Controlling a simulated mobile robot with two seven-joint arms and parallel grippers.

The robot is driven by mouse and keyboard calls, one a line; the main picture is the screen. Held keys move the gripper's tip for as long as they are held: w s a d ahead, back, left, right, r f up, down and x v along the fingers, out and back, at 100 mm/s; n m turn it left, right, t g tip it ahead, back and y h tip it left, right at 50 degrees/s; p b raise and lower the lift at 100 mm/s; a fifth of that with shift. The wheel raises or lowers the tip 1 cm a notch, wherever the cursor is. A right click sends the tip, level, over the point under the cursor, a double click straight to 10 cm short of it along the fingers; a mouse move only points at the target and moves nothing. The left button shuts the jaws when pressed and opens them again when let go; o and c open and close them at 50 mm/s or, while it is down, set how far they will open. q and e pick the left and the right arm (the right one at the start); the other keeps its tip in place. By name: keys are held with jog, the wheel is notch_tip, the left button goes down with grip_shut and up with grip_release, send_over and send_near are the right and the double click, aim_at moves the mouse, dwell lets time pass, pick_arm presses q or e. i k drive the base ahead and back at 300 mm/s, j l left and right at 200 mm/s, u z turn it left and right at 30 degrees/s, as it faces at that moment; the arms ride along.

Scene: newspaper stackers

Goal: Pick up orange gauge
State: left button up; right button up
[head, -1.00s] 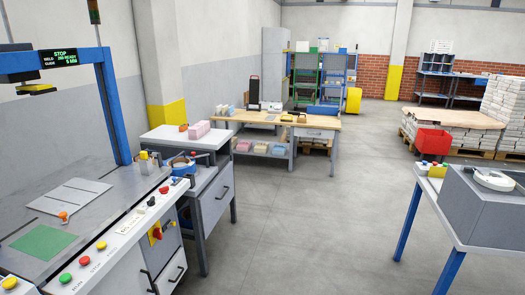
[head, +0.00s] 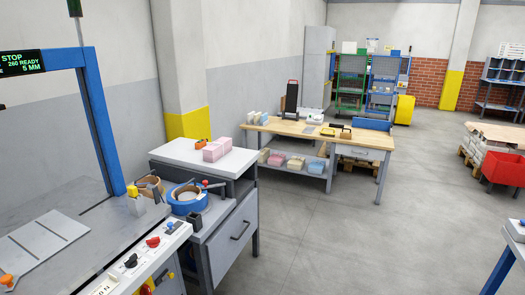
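A small orange object (head: 203,142) lies on the white top of a grey cabinet (head: 190,155), just behind a pink paper stack (head: 217,149). It is too small to make out its form. Another orange piece, knob-like (head: 7,280), sits on the grey plate of the machine at the bottom left edge. I cannot tell for sure which of them is the gauge. Neither of my grippers is in view.
The cutting machine (head: 95,120) with its blue frame stands at the left. A wooden-topped workbench (head: 290,130) stands beyond. The grey floor (head: 330,240) is open at centre and right.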

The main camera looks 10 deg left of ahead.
aim_at(201, 143)
jog(key=i+l+u, duration=0.25)
jog(key=i+u, duration=0.2)
jog(key=i, duration=0.15)
jog(key=i+l+u, duration=0.45)
jog(key=i+l, duration=0.55)
jog(key=l, duration=0.2)
jog(key=i+l+z, duration=0.1)
jog(key=i+l, duration=0.4)
jog(key=l, duration=0.2)
jog(key=i+l, duration=0.55)
jog(key=l, duration=0.15)
